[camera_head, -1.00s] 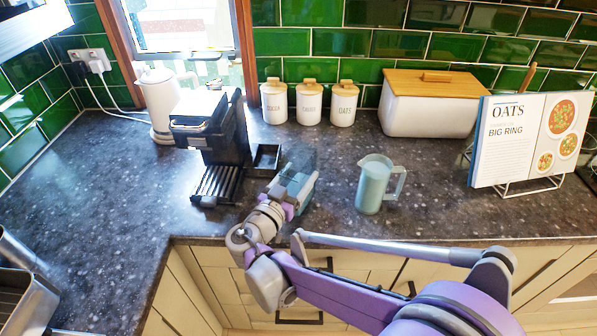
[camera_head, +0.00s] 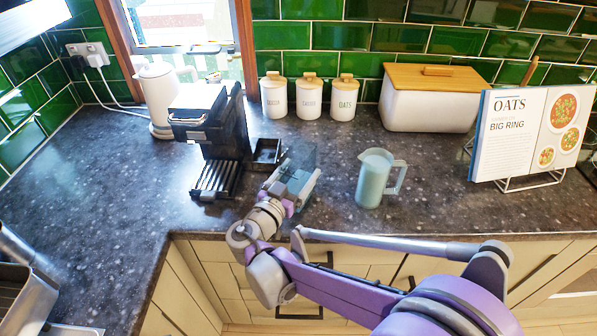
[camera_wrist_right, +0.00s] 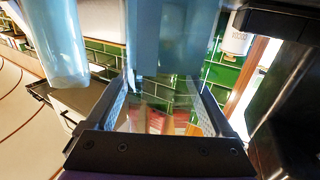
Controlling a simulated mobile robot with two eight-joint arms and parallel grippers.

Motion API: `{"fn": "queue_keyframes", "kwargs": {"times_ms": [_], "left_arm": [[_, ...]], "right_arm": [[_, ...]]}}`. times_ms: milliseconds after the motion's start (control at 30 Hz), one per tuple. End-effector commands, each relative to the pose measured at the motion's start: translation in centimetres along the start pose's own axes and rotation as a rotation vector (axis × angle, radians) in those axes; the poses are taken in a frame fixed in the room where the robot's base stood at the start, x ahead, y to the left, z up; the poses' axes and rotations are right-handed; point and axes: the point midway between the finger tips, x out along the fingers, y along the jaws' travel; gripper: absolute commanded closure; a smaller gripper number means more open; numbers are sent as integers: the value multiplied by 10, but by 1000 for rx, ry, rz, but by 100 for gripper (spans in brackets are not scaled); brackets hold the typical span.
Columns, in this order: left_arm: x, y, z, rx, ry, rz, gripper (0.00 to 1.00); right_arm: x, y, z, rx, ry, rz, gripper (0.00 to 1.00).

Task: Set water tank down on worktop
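The water tank (camera_head: 301,158) is a see-through, smoky box that is hard to make out in the head view. It also shows as a bluish clear body in the right wrist view (camera_wrist_right: 175,40). My right gripper (camera_head: 298,180) is at the front of the worktop (camera_head: 120,230), with its fingers on either side of the tank. In the right wrist view both finger pads (camera_wrist_right: 167,105) flank the clear tank wall. The tank looks upright. I cannot tell whether its base touches the worktop. My left gripper is not in view.
A black coffee machine (camera_head: 222,135) with a drip grille stands left of the tank, a small black tray (camera_head: 266,153) just behind. A blue-grey jug (camera_head: 374,180) stands to the right. Canisters (camera_head: 309,98), a bread bin (camera_head: 430,105) and a cookbook (camera_head: 525,140) stand farther back and right.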

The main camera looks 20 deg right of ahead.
Motion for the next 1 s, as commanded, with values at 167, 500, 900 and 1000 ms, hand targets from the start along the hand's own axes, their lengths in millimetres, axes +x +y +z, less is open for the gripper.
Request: {"fn": "queue_keyframes", "kwargs": {"times_ms": [167,500,900,1000], "left_arm": [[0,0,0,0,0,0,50],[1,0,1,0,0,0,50],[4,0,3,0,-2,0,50],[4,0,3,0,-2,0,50]], "right_arm": [[0,0,0,0,-1,0,0],[-25,-1,1,1,-2,-4,0],[-97,-1,0,0,-1,-3,0],[-105,0,0,0,-1,-1,0]]}}
